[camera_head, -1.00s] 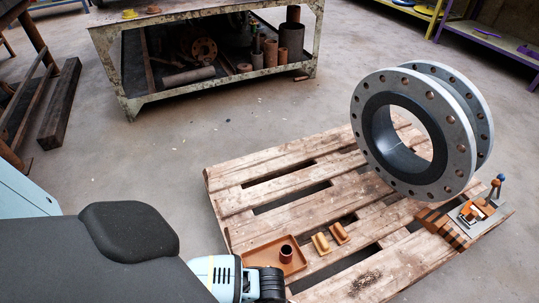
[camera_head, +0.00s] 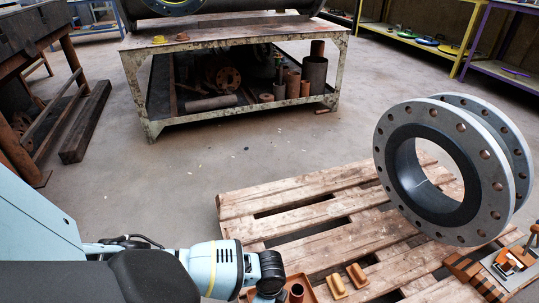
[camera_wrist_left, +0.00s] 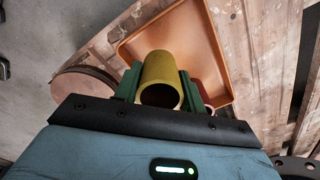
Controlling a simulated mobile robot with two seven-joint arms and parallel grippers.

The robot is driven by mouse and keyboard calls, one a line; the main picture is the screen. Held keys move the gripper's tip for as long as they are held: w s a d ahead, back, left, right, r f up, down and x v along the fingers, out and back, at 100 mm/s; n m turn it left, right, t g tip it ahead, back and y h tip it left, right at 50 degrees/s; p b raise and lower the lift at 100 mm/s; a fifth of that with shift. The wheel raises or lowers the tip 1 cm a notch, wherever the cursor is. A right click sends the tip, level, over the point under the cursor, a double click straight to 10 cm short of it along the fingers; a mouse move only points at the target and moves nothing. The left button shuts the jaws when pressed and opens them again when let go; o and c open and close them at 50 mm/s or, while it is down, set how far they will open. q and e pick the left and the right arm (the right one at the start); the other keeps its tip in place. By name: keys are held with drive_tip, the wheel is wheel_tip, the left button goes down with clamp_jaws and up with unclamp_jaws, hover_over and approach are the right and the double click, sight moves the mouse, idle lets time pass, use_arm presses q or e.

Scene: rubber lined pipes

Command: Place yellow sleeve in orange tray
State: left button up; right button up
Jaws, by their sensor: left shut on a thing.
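In the left wrist view, the yellow sleeve (camera_wrist_left: 160,70) is a short hollow tube with its open end facing the camera. My left gripper (camera_wrist_left: 159,80) is shut on it, with a green finger on each side. The orange tray (camera_wrist_left: 209,55) lies beyond the sleeve on the wooden pallet. In the head view, the tray (camera_head: 310,290) is cut off by the bottom edge, beside my left wrist. A dark red sleeve (camera_head: 296,291) stands in it. The left fingers and held sleeve are hidden in the head view. My right gripper is not in view.
Two orange-tan blocks (camera_head: 346,280) lie on the pallet (camera_head: 300,222) right of the tray. A large grey flanged pipe piece (camera_head: 440,170) stands farther right. An orange and grey clamp-like tool (camera_head: 512,262) is at the right edge. A metal bench (camera_head: 235,45) stands behind.

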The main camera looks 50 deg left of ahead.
use_arm(q)
drive_tip(key=shift+w+a+f, duration=0.2)
drive_tip(key=shift+w+a, duration=0.3)
drive_tip(key=shift+a, duration=0.2)
wheel_tip(320, 180, down, 3)
drive_tip(key=shift+r+b, duration=0.1)
drive_tip(key=shift+b, duration=1.15)
drive_tip(key=shift+w+f, duration=0.1)
drive_tip(key=shift+f, duration=0.15)
drive_tip(key=shift+f, duration=0.15)
drive_tip(key=o, duration=1.1)
